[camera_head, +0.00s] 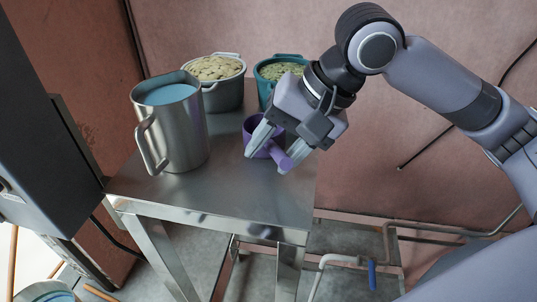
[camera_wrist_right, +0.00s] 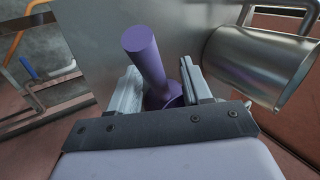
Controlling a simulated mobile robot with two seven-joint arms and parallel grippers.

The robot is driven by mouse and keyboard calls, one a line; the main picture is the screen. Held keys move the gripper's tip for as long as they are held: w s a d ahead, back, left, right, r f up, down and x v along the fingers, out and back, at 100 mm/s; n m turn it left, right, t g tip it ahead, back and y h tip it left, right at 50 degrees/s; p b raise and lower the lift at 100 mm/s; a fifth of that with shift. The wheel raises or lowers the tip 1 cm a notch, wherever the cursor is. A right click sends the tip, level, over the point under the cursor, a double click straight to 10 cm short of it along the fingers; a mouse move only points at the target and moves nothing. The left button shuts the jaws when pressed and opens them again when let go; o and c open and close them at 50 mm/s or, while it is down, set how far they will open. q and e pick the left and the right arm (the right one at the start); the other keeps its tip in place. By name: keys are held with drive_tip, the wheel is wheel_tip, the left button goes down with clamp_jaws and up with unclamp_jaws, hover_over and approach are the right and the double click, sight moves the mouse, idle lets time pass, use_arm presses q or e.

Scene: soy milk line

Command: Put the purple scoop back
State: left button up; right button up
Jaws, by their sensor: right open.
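The purple scoop (camera_head: 256,133) stands on the steel table (camera_head: 225,205), in front of the teal pot, with its handle towards the table's front right. My right gripper (camera_head: 268,155) is open, its two fingers on either side of the scoop's handle. In the right wrist view the scoop's handle (camera_wrist_right: 146,58) rises between the open fingers (camera_wrist_right: 160,85), and its cup is partly hidden behind the gripper. I cannot tell whether the fingers touch the handle. My left gripper is not in view.
A metal pitcher (camera_head: 180,130) of bluish liquid stands left of the scoop. A grey pot (camera_head: 227,97) and a teal pot (camera_head: 266,92), both with pale contents, stand at the back. The table's front is clear. Pipes (camera_head: 372,262) run low at right.

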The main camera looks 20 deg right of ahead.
drive_tip(key=p+v, duration=0.1)
drive_tip(key=v, duration=0.9)
drive_tip(key=shift+r, duration=0.2)
